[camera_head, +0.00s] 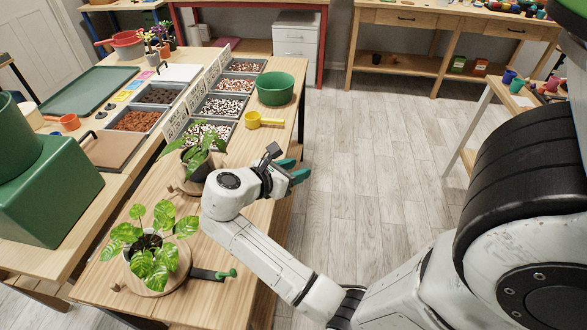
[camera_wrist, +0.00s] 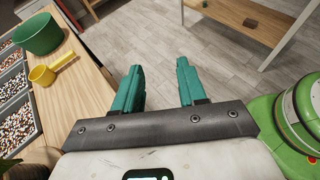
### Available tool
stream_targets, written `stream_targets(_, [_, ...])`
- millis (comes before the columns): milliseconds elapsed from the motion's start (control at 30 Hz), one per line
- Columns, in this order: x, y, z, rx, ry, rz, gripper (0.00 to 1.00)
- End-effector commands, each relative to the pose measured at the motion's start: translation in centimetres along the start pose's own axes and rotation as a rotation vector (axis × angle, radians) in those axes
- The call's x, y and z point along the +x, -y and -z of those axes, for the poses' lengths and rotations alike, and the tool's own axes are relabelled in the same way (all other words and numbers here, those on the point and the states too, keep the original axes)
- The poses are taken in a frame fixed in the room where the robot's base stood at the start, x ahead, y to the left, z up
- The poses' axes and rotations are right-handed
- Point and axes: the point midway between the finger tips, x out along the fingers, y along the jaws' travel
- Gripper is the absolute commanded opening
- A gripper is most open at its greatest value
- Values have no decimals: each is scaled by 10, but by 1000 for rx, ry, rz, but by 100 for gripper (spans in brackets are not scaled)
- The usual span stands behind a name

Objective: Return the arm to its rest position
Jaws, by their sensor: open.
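My gripper (camera_head: 292,170) is at the right edge of the wooden table, a little above its top, with its green fingers pointing right over the floor. In the wrist view my gripper (camera_wrist: 160,88) has its two green fingers apart with only floor between them. It is empty. My white arm reaches in from the lower right and bends at the wrist beside the potted plants. Part of a dark-leaved plant (camera_head: 197,148) stands just behind my wrist.
A variegated plant (camera_head: 150,245) stands on a round wooden board at the table's near end, beside a green-handled trowel (camera_head: 212,274). A yellow scoop (camera_head: 262,120) and green bowl (camera_head: 275,88) sit near the table's right edge. The floor (camera_head: 370,170) to the right is clear.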

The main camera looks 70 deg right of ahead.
Motion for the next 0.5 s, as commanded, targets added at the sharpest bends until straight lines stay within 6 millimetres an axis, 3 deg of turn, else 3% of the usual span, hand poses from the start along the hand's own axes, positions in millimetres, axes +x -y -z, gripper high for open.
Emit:
stream_targets(367, [0,0,0,0,0,0,41])
stream_targets(500, [0,7,18,81,-72,-29,41])
